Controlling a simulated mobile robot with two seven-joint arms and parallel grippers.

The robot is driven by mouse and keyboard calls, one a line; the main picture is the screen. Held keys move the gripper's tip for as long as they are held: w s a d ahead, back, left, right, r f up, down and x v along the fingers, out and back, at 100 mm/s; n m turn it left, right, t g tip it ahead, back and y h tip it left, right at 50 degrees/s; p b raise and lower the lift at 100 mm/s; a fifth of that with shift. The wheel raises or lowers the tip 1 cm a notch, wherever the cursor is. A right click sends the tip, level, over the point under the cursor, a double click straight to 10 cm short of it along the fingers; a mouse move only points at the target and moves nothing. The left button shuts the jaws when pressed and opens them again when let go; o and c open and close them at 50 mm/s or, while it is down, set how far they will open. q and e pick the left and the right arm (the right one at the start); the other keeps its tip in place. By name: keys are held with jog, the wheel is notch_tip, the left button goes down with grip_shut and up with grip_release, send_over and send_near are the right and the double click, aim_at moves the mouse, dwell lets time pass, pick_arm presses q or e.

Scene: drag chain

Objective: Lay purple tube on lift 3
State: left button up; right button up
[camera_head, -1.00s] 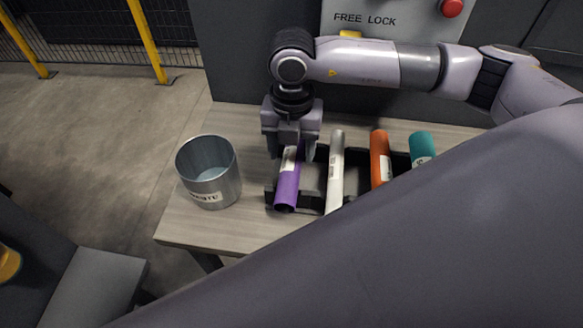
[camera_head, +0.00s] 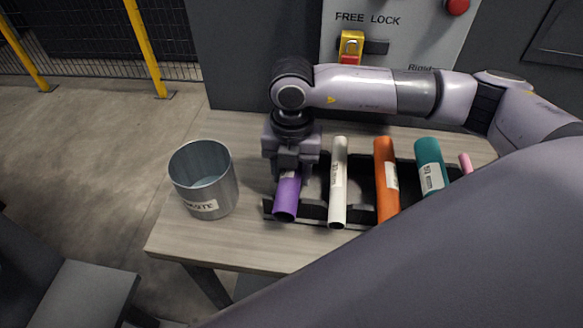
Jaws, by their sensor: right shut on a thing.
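The purple tube (camera_head: 286,201) lies at the left end of a black rack (camera_head: 312,212) on the wooden table. My right gripper (camera_head: 289,172) points down over the tube's far part and is shut on it. The gripper hides the tube's far end and most of its label. The tube still appears to sit in the rack. Lift 3 cannot be made out in this view. My left gripper is not in view.
A labelled metal bin (camera_head: 205,180) is at the left. A grey cabinet with a panel (camera_head: 400,45) rises behind the table (camera_head: 200,240).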

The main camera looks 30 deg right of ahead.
jog(key=shift+r+p, duration=1.85)
jog(key=shift+r, duration=1.2)
